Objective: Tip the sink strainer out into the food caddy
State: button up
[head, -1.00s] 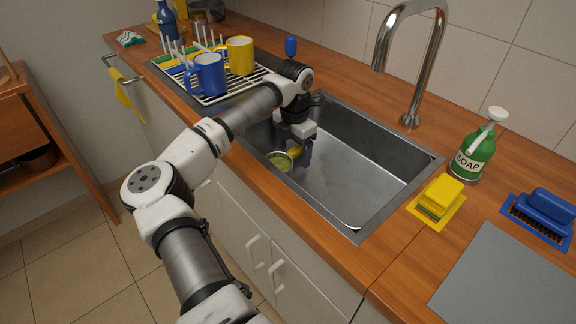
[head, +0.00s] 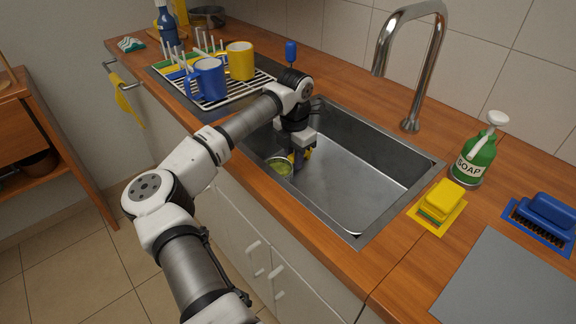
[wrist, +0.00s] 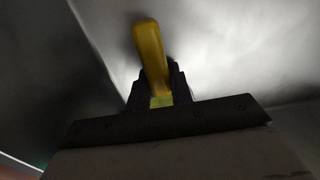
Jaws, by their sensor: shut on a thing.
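My gripper (head: 297,159) is down inside the left end of the sink, shut on a yellow handle (wrist: 151,58). The handle's free end juts out past the fingers in the wrist view. In the head view a small round strainer (head: 281,167) with yellow-green contents is just left of the fingers, near the sink's front left wall. It appears to be on the other end of this handle, but the join is hidden by the gripper. I cannot make out a food caddy in either view.
The steel sink (head: 350,185) is otherwise bare, with a tall tap (head: 411,70) behind it. A drying rack (head: 215,97) with a blue mug (head: 209,79) and yellow mug (head: 240,61) stands left. Soap (head: 475,158) and a yellow sponge (head: 440,198) are right.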

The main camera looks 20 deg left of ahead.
grip_shut()
jog(key=shift+r, duration=0.1)
jog(key=shift+r+p, duration=1.4)
jog(key=shift+r, duration=1.05)
jog(key=shift+o, duration=0.2)
grip_release()
grip_shut()
